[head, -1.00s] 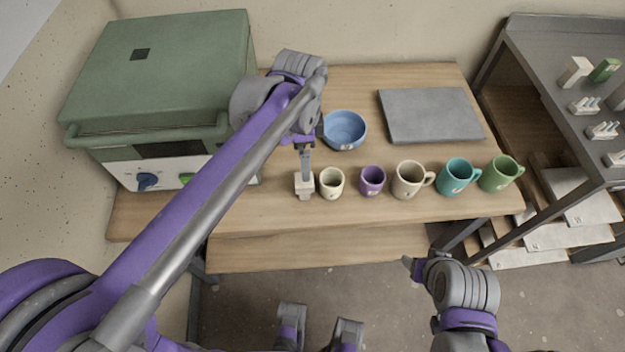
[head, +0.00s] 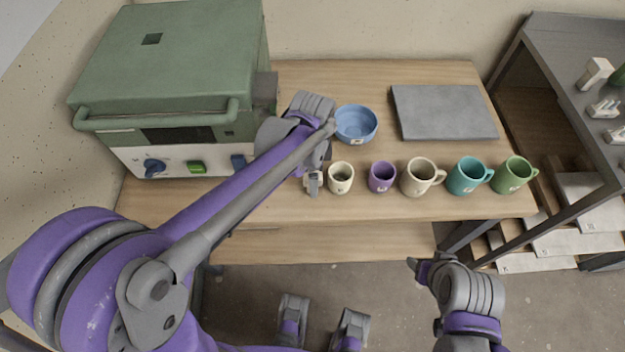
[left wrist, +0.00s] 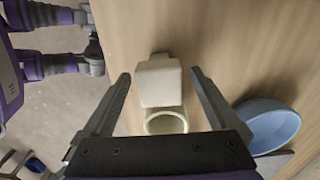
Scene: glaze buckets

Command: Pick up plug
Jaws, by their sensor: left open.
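The plug, a cream block (left wrist: 158,82), shows in the left wrist view between the two fingers of my left gripper (left wrist: 160,77). The gripper is open, with a finger on either side of the block and a gap to each. A cream cup (left wrist: 166,122) is right beside the block; it also shows in the head view (head: 341,178). In the head view my left gripper (head: 314,182) is over the block and hides most of it. My right gripper (head: 418,268) is in front of the table, away from the cups; its jaw is unclear.
A purple mug (head: 382,177), beige mug (head: 419,177), teal mug (head: 467,176) and green mug (head: 512,175) stand in a row to the right. A blue bowl (head: 356,124) and grey slab (head: 444,111) lie behind. A green kiln (head: 170,65) fills the left.

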